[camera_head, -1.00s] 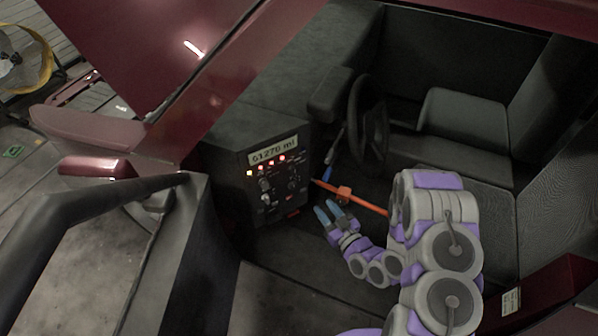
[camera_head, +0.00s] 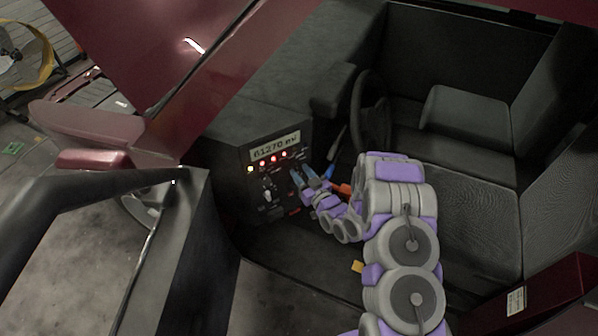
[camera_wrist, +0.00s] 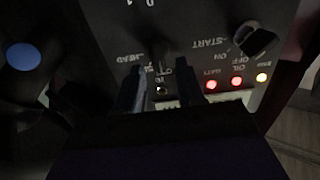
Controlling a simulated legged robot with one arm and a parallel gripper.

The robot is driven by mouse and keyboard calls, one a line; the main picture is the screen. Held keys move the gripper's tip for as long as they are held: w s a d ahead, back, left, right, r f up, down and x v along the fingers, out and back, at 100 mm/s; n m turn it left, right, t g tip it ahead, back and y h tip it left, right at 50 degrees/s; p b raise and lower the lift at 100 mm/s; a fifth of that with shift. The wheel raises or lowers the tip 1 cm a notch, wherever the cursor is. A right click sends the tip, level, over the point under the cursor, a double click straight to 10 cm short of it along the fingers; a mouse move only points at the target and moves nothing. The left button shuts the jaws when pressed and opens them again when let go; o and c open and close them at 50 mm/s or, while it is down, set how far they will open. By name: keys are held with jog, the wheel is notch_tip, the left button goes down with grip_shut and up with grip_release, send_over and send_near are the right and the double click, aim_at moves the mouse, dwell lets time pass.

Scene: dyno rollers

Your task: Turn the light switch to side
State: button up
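The control panel (camera_head: 270,175) in the car has a mileage display and a row of lamps along its top. My gripper (camera_head: 302,172) is at the right part of this panel, its two blue-grey fingers pointing at its face. In the wrist view the panel is upside down and dark. The light switch (camera_wrist: 163,48), by lettering that reads like HEAD, lies just beyond and between the fingertips. My gripper (camera_wrist: 162,72) is open there, with a gap between its fingers. Contact with the switch cannot be told. In the head view the fingers hide the switch.
Another knob (camera_wrist: 255,40) by the START and ON lettering sits beside red and yellow lamps. The steering wheel (camera_head: 370,120) and a blue-tipped lever (camera_head: 329,172) are right of the panel. The open door (camera_head: 170,240) stands at the left. The seat (camera_head: 470,205) is at the right.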

jog(key=shift+x, duration=0.95)
grip_shut()
